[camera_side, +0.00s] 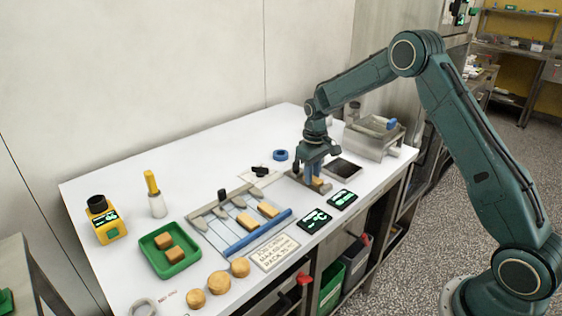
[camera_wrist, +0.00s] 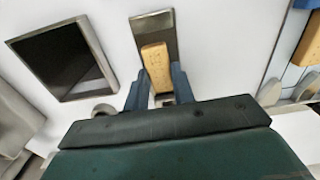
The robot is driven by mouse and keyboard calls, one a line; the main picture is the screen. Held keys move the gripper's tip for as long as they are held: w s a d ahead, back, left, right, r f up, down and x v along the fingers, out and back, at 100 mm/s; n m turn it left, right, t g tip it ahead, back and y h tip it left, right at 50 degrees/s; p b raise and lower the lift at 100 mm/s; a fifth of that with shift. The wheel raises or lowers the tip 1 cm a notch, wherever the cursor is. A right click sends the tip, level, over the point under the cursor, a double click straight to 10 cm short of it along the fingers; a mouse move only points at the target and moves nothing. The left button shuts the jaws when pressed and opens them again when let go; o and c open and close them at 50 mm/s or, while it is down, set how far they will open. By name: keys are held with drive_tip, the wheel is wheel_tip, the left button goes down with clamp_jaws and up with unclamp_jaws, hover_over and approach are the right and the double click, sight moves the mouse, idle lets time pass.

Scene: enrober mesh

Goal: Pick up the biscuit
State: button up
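The biscuit (camera_wrist: 157,68) is a tan rectangular bar over a narrow grey metal plate (camera_wrist: 150,22) in the wrist view. My gripper (camera_wrist: 160,72) has its two blue fingers on either side of the biscuit's near part, close to its long edges. I cannot tell whether they touch it or whether it is clear of the plate. In the side view my gripper (camera_side: 315,179) points down low over the table, with the biscuit (camera_side: 318,182) partly hidden between the fingers.
Beside the plate lies a dark framed panel (camera_side: 344,168); a metal hopper box (camera_side: 376,136) stands behind.

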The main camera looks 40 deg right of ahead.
drive_tip(key=shift+c, duration=0.7)
wheel_tip(320, 180, up, 20)
idle(0.4)
drive_tip(key=shift+a, duration=0.15)
idle(0.4)
drive_tip(key=a, duration=3.1)
drive_tip(key=f, duration=1.5)
drive_tip(key=shift+s+d+f, duration=0.15)
drive_tip(key=shift+d+f, duration=0.1)
